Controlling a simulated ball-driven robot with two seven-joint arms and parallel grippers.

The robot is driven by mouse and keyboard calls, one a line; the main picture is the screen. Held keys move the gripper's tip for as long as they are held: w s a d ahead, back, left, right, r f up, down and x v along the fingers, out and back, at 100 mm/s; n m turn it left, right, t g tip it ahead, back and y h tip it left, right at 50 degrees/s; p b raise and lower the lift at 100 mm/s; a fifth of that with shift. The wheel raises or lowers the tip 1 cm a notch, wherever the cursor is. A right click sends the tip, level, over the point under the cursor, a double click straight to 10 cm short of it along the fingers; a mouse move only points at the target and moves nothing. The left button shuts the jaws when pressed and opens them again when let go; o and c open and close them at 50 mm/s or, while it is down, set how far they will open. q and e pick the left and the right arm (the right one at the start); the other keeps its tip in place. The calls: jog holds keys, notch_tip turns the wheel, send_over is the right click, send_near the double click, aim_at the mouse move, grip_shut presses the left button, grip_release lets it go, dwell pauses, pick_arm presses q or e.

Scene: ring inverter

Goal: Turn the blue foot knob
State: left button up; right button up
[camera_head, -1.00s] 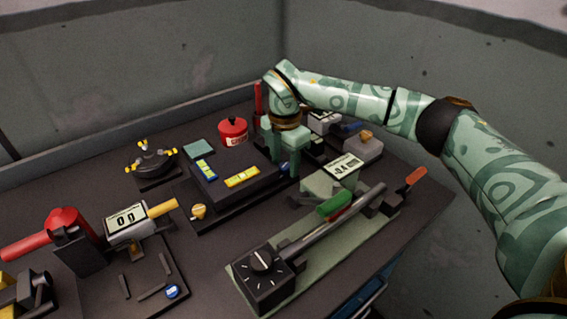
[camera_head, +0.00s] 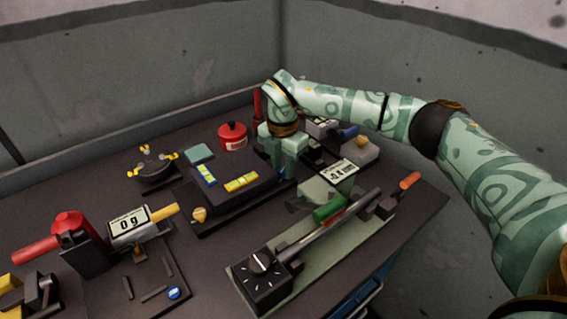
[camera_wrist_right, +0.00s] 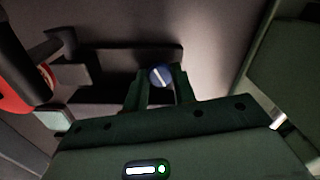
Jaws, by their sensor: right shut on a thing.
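The blue foot knob (camera_wrist_right: 160,75), marked with a white line, shows between the fingers of my right gripper (camera_wrist_right: 160,84) in the wrist view. The gripper is shut on it. In the head view my right gripper (camera_head: 286,166) points down at the right end of a dark levelling platform (camera_head: 235,203), and it mostly hides the knob. My left gripper is not in view.
A red pot (camera_head: 232,135) stands behind the platform. A long device with a green grip (camera_head: 328,211) and a dial box (camera_head: 262,280) lies in front. A second blue knob (camera_head: 173,293) sits on the scale's base at lower left. A small display (camera_head: 341,172) is close to my gripper.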

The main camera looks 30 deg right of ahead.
aim_at(283, 169)
jog(key=o, duration=1)
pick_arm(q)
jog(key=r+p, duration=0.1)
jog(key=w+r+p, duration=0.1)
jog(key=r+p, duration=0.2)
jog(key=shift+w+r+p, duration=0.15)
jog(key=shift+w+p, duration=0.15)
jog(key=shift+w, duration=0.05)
pick_arm(e)
notch_tip(283, 169, up, 16)
jog(key=shift+r, duration=0.15)
